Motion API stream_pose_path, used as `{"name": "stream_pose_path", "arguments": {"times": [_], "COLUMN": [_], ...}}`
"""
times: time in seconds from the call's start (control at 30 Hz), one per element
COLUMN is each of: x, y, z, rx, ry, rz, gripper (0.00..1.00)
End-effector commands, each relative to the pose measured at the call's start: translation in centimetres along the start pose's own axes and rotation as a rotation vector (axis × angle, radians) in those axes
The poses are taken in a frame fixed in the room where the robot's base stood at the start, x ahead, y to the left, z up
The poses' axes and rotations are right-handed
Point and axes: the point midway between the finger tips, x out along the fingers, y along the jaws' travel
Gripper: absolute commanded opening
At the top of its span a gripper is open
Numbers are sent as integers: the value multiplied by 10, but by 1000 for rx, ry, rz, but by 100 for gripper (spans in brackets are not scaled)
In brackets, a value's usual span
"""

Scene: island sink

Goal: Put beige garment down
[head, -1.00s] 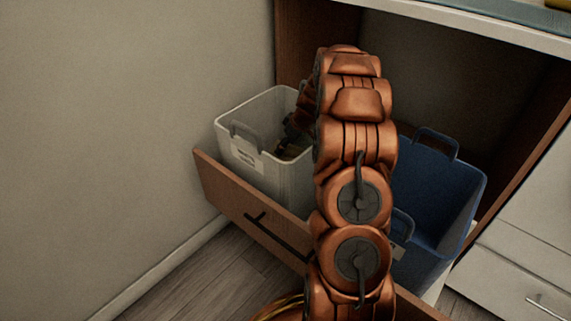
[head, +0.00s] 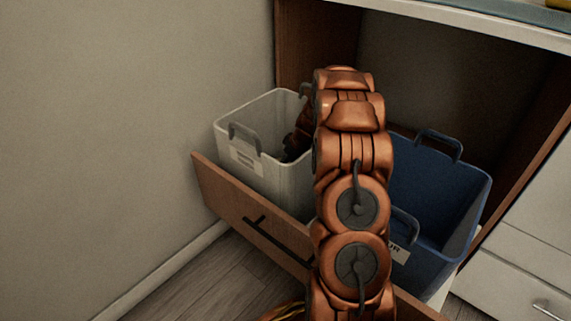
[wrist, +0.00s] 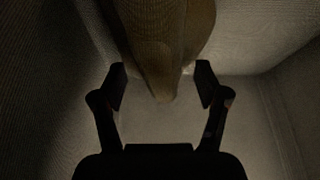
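The beige garment (wrist: 165,45) hangs or lies at the top middle of the wrist view, its narrow end reaching down between the fingertips. Dark gaps and bin floor show between it and each finger, so it does not look pinched. My gripper (wrist: 161,84) is open, its two dark fingers spread wide. In the head view, my arm bends over into the white bin (head: 230,120); the fingertips and garment are hidden there by the bin wall and my arm.
The white bin stands in the pulled-out wooden drawer (head: 232,210), with a blue bin (head: 440,200) to its right. The cabinet's countertop (head: 470,22) overhangs behind. A wall is close on the left.

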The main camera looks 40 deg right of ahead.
Motion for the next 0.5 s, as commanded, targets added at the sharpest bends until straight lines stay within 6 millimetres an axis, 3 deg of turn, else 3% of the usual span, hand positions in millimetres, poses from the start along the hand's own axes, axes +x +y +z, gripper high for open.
{"name": "stream_pose_path", "arguments": {"times": [0.1,0.5], "x": [0,-6], "y": [0,0], "z": [0,-1], "rx": [0,0], "ry": [0,1], "rz": [0,0], "gripper": [90,90]}}
